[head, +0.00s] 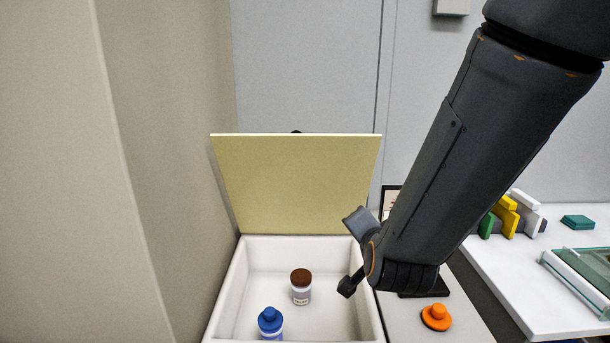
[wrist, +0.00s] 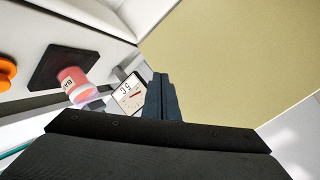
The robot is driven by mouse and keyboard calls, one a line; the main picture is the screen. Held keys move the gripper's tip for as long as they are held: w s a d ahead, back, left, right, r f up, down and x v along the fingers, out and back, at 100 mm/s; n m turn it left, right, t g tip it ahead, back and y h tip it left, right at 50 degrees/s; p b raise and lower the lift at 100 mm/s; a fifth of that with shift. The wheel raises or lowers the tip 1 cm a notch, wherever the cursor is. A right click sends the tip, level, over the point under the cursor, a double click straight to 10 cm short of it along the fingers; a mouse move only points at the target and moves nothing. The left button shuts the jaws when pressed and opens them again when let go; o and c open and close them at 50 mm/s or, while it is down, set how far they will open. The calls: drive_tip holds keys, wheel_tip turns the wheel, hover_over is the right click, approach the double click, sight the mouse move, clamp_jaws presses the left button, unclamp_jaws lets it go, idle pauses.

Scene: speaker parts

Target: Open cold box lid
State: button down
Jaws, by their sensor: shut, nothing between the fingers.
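The white cold box (head: 228,290) stands at the lower middle of the head view. Its lid (head: 295,180) is raised at the back, leaning up with its pale yellow inner face showing, so the box is open. My gripper (head: 357,222) is beside the lid's lower right part, above the box's right rim, shut and empty. In the wrist view the closed fingers (wrist: 162,95) show in front of the yellow lid face (wrist: 235,60). I cannot tell whether they touch the lid. Inside the box are a brown-capped bottle (head: 301,290) and a blue-capped bottle (head: 270,321).
A beige wall (head: 180,150) rises close to the left of the box. An orange knob (head: 435,317) sits on the counter at right. The wrist view shows a red-capped bottle (wrist: 74,80) on a black pad and a dial display (wrist: 128,95). Coloured plates (head: 507,215) stand farther right.

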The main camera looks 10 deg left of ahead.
drive_tip(key=s+a+r+m+t+y+b, duration=0.2)
drive_tip(key=a+r+m+t+b, duration=0.25)
drive_tip(key=a, duration=0.35)
drive_tip(key=m+t+b, duration=0.2)
drive_tip(key=m+t, duration=0.1)
drive_tip(key=t, duration=0.2)
approach(304, 148)
drive_tip(key=p+x, duration=0.4)
drive_tip(key=x, duration=0.2)
drive_tip(key=shift+w+r, duration=0.15)
